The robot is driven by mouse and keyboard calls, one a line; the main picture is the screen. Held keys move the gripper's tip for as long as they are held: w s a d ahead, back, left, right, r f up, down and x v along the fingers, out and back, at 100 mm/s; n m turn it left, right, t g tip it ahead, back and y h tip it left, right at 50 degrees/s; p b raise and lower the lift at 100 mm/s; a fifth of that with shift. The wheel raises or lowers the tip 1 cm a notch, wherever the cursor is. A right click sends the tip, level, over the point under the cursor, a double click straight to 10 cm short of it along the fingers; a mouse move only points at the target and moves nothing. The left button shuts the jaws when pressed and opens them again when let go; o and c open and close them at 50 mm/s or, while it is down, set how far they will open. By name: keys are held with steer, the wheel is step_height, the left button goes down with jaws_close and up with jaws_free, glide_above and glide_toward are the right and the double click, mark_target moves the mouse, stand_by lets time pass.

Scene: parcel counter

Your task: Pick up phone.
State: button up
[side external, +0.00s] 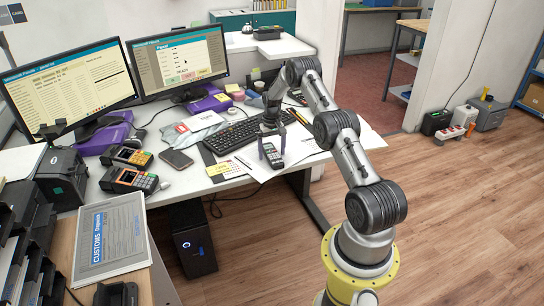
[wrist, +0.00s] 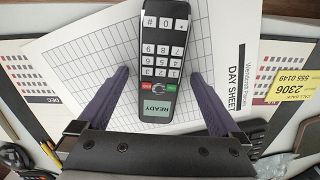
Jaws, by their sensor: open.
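A black phone handset (wrist: 162,50) with a white keypad and a small screen reading READY lies on a white day sheet (wrist: 85,55). In the side external view the handset (side external: 271,156) is near the front right edge of the desk. My gripper (wrist: 160,73) is open, with one dark finger on each side of the handset and a visible gap on both sides. In the side external view my gripper (side external: 272,147) is right over the handset, pointing down. A dark, flat smartphone (side external: 176,159) lies apart, further left on the desk.
A black keyboard (side external: 238,135) lies behind and left of the handset. Two card terminals (side external: 130,180) and a label printer (side external: 62,178) stand at the left. Two monitors (side external: 180,62) stand at the back. A yellow note (wrist: 293,89) lies beside the day sheet.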

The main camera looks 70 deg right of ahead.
jaws_close()
stand_by(0.3)
steer(key=shift+r, duration=0.2)
